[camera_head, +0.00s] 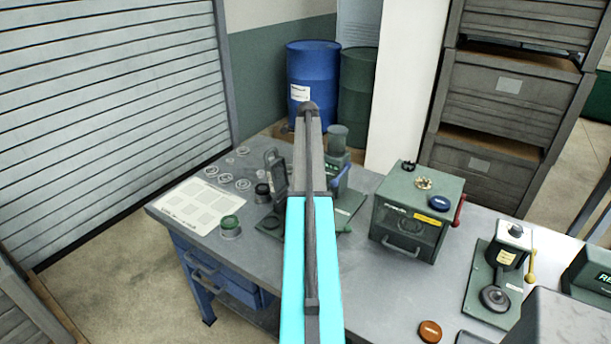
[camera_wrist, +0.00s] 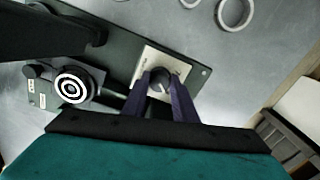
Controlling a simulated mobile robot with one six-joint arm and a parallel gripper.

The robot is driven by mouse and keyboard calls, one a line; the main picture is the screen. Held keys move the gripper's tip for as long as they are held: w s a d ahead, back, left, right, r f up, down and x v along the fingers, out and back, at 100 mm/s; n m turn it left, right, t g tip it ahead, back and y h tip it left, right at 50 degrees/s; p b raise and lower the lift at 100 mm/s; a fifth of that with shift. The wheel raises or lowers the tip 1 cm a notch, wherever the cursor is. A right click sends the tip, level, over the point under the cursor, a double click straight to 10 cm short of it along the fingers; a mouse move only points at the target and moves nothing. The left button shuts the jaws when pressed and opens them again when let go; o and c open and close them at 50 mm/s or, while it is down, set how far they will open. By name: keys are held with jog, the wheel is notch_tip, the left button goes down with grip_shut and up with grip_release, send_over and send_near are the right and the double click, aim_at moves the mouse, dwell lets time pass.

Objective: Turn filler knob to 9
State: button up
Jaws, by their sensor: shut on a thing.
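The filler knob (camera_wrist: 159,79) is a small dark round knob with a pale pointer line, on a cream dial plate (camera_wrist: 150,58) in the wrist view. The plate is fixed to a dark green base. The numbers on the dial are too small to read. My gripper (camera_wrist: 160,86) has its two purple fingers on either side of the knob, shut on it. In the head view the green filler machine (camera_head: 338,137) stands on the bench, partly behind my cyan arm. The knob and my fingertips cannot be made out there.
A black-and-white ringed disc (camera_wrist: 73,87) sits left of the knob. Loose metal rings (camera_head: 224,178) and a paper sheet (camera_head: 198,205) lie on the bench (camera_head: 270,258). A green box machine (camera_head: 412,212) with a red lever stands to the right. Blue and green barrels stand behind.

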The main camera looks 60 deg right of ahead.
jog(key=shift+s+d, duration=0.15)
jog(key=shift+s, duration=0.1)
jog(key=o, duration=1)
jog(key=shift+o, duration=0.2)
jog(key=shift+w, duration=0.1)
jog(key=shift+r, duration=0.1)
notch_tip(320, 180, up, 14)
jog(key=b, duration=0.3)
jog(key=shift+b, duration=0.4)
